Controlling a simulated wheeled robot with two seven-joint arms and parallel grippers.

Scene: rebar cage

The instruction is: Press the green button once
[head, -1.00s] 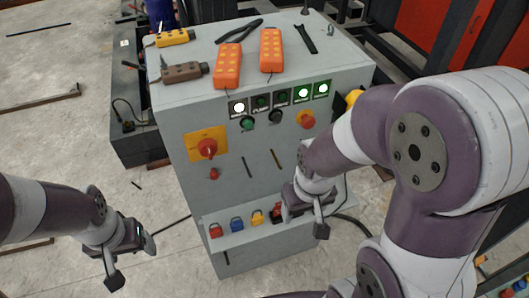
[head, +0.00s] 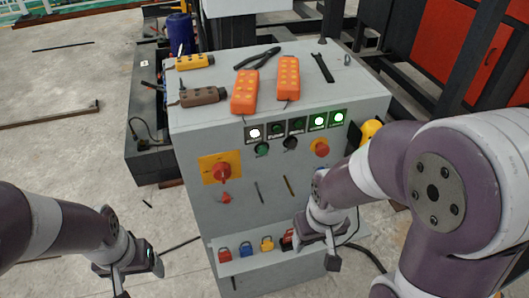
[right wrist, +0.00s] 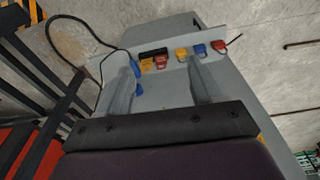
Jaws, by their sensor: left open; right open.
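The green button (head: 262,149) is a small round knob on the upper front of a grey control cabinet (head: 245,180), under a row of square indicator lights (head: 297,126). A black button (head: 290,143) sits to its right. My left gripper (head: 138,278) is open and empty, low and left of the cabinet, apart from it. My right gripper (head: 335,250) is in front of the cabinet's lower right part, below and right of the green button. Its fingers stand apart with nothing between them in the right wrist view (right wrist: 162,85). The green button is not visible in the right wrist view.
A red mushroom button (head: 321,147) and a red rotary switch on a yellow plate (head: 221,169) flank the buttons. Several coloured padlocks (head: 246,249) sit on a low shelf. Orange pendants (head: 288,78) and pliers (head: 257,57) lie on top. Floor at left is mostly clear.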

